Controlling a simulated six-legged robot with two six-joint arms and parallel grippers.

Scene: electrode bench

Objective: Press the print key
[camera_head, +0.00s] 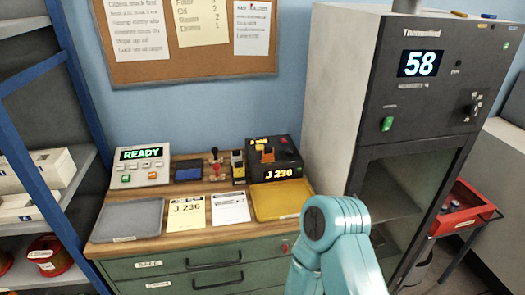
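A pale sloped console (141,165) with a green READY display stands at the back left of the wooden bench top. It has several small keys, including an orange one and a green one, with labels too small to read. I cannot tell which key is the print key. A teal link of my arm rises at the bottom, right of centre. Neither gripper shows in the view, and nothing of mine is near the console.
A grey tray (130,219) and a yellow tray (279,201) lie at the bench front, with a yellow J 236 note (186,215) and a white sheet (231,208) between. A tall cabinet (408,130) reading 58 stands right. Blue-framed shelves (45,225) stand left.

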